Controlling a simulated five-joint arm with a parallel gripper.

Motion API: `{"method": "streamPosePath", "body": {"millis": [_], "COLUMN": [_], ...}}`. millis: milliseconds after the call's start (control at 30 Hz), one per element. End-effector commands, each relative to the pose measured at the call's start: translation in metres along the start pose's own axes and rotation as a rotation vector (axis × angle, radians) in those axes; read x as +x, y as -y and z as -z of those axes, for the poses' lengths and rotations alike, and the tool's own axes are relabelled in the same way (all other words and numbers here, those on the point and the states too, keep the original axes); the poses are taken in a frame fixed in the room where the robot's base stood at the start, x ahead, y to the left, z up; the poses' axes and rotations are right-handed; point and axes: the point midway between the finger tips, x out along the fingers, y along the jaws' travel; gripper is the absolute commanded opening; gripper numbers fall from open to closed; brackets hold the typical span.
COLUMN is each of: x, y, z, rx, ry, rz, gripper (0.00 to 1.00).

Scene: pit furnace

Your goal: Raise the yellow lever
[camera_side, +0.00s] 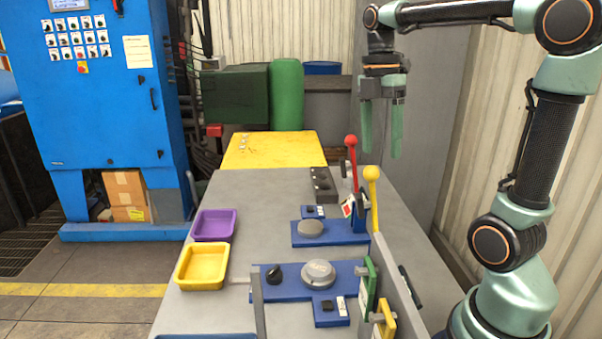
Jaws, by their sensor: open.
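The yellow lever (373,200) stands nearly upright on the right side of the grey table, with a round yellow knob on top. A red lever (352,160) with a round red knob stands just behind it and to its left, leaning slightly. My gripper (381,150) hangs with its two green fingers pointing down, above and behind the yellow lever in the picture. The fingers are apart with nothing between them. They do not appear to touch either lever. The foot of the yellow lever is partly hidden by a grey upright panel.
Blue plates with grey knobs (318,273) lie on the grey table (217,312). A purple tray (214,225) and a yellow tray (202,267) stand at its left edge. Green and yellow plates (369,285) stand at the front right. A yellow table (280,150) is behind.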

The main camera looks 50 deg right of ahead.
Motion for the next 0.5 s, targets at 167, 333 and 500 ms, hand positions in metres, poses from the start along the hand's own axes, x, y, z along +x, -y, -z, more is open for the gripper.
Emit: {"method": "streamPosePath", "body": {"millis": [167,333,500], "x": [-0.032,-0.051,-0.059], "y": [-0.001,0.0,0.0], "z": [0.0,0.0,0.0], "rx": [0.0,0.0,0.0], "ry": [0.0,0.0,-0.001], "rz": [-0.001,0.001,0.003], "gripper": [0.69,0.69,0.69]}}
